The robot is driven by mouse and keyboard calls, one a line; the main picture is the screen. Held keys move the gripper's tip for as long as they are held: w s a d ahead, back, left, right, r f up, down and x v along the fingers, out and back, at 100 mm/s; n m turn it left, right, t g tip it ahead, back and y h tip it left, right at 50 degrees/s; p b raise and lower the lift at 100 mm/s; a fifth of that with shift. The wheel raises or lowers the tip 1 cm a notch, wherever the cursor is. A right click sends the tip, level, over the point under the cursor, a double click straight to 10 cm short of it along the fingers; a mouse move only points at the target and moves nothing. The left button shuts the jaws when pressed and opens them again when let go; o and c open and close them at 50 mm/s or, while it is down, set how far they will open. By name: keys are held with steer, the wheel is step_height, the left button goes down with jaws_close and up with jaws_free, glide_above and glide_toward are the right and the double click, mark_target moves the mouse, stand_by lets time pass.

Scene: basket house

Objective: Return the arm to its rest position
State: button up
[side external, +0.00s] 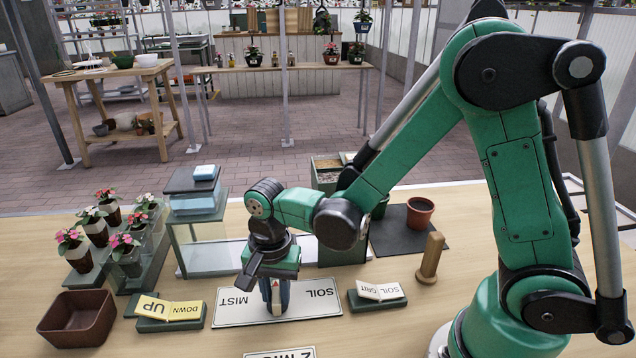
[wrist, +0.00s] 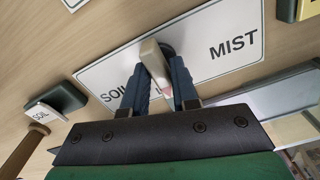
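My gripper (side external: 275,298) points down over a white plate lettered SOIL and MIST (side external: 318,297). In the wrist view its two dark blue fingers (wrist: 160,72) are apart and stand on either side of a cream lever (wrist: 152,55). The lever rises from a dark round pivot on the plate (wrist: 232,70). Strips of the plate show between the fingers, and the gripper looks open. Whether one finger touches the lever is hard to tell. In the side view my gripper mostly hides the lever.
An UP/DOWN switch (side external: 168,309) and brown bin (side external: 78,317) are left of the gripper. A SOIL/GRIT switch (side external: 378,294), wooden peg (side external: 431,258) and terracotta pot (side external: 420,212) are right. A glass box (side external: 203,250) and potted flowers (side external: 96,232) stand behind left.

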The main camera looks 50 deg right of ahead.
steer(key=o, duration=1.1)
steer(key=shift+r, duration=3.5)
step_height(320, 180, down, 7)
steer(key=shift+r, duration=0.15)
steer(key=shift+f+n, duration=0.2)
steer(key=shift+n, duration=1.1)
